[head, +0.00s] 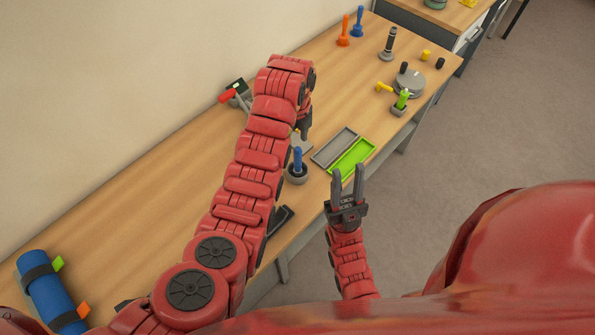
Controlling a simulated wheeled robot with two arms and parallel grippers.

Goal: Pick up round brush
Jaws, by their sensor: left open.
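I cannot tell for sure which item is the round brush. Candidates are a blue-handled item (297,157) upright in a round dark holder (297,176), a green-handled item (402,99) at the right, and a dark-handled upright item with a round base (388,44) further back. My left gripper (304,130) is open, pointing down over the bench beyond the blue-handled item; its fingers are partly hidden by my arm. A small greyish item (301,145) shows just below it. My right gripper (348,172) is open and empty, off the bench's front edge near the green tray.
On the wooden bench (180,150) lie a grey tray (334,147) and a green tray (352,155). Orange (343,32) and blue (357,22) handled items stand at the back. A blue roll (48,292) lies front left. My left arm hides the middle.

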